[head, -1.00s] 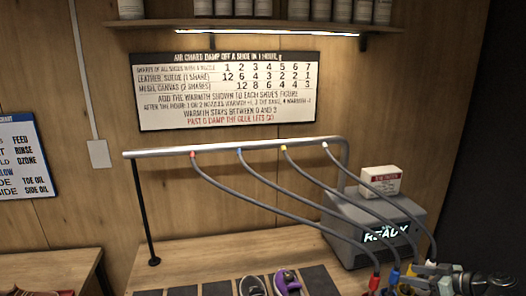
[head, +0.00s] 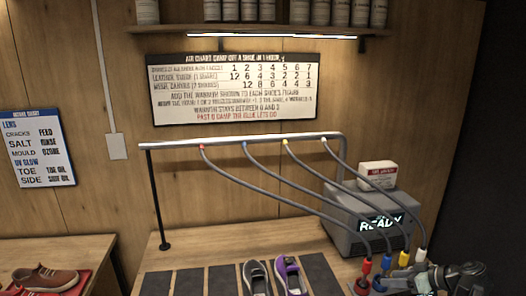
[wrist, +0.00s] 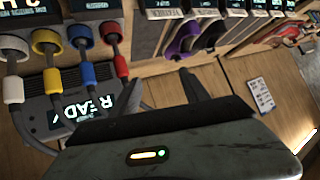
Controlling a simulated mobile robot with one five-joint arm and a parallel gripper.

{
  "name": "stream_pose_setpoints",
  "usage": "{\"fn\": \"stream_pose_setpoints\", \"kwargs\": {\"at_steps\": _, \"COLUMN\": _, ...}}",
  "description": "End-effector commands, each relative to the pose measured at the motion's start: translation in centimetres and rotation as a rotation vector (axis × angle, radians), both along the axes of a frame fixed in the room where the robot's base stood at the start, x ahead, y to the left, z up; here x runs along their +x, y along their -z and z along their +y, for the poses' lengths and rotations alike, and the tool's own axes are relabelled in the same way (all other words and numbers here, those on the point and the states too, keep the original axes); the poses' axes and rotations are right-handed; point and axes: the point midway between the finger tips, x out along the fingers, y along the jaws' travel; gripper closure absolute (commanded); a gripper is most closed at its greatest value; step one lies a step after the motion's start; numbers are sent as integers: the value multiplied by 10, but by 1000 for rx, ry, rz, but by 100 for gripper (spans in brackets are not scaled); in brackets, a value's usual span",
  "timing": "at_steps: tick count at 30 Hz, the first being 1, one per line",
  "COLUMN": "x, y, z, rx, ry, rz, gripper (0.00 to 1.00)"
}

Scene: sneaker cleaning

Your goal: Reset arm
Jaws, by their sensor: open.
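My gripper (wrist: 192,92) is open and empty in the wrist view, its two dark fingers apart with nothing between them. In the head view part of my arm shows at the lower right, beside the coloured hose ends. The grey machine (head: 372,222) with a lit READY display stands at the right of the bench; it also shows in the wrist view (wrist: 45,118). Hoses with red (head: 366,266), blue (head: 386,263), yellow (head: 404,258) and white (head: 422,254) ends run from a metal rail (head: 240,142). A grey shoe (head: 256,278) and a purple shoe (head: 291,275) lie on dark mats.
A brown shoe (head: 45,279) sits on a red tray at the lower left. A white box (head: 377,175) stands on the machine. A rule board (head: 233,90) and a smaller chart (head: 38,148) hang on the wall. Cans line the shelf above. Several mats (head: 190,282) are bare.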

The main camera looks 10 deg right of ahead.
Motion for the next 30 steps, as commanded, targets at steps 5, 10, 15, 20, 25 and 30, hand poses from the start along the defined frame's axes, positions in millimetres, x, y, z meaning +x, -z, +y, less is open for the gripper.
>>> {"fn": "stream_pose_setpoints", "kwargs": {"at_steps": 5, "x": 32, "y": 20, "z": 58, "rx": 41, "ry": -27, "rz": 152, "gripper": 46}}
{"fn": "stream_pose_setpoints", "kwargs": {"at_steps": 10, "x": 61, "y": 45, "z": 134, "rx": 51, "ry": -34, "rz": 355, "gripper": 46}}
{"fn": "stream_pose_setpoints", "kwargs": {"at_steps": 15, "x": 82, "y": 73, "z": 239, "rx": -17, "ry": 13, "rz": 609, "gripper": 46}}
{"fn": "stream_pose_setpoints", "kwargs": {"at_steps": 20, "x": 86, "y": 87, "z": 312, "rx": -122, "ry": 100, "rz": 746, "gripper": 46}}
{"fn": "stream_pose_setpoints", "kwargs": {"at_steps": 25, "x": 84, "y": 93, "z": 367, "rx": -223, "ry": 190, "rz": 802, "gripper": 46}}
{"fn": "stream_pose_setpoints", "kwargs": {"at_steps": 30, "x": 79, "y": 111, "z": 405, "rx": -300, "ry": 271, "rz": 813, "gripper": 46}}
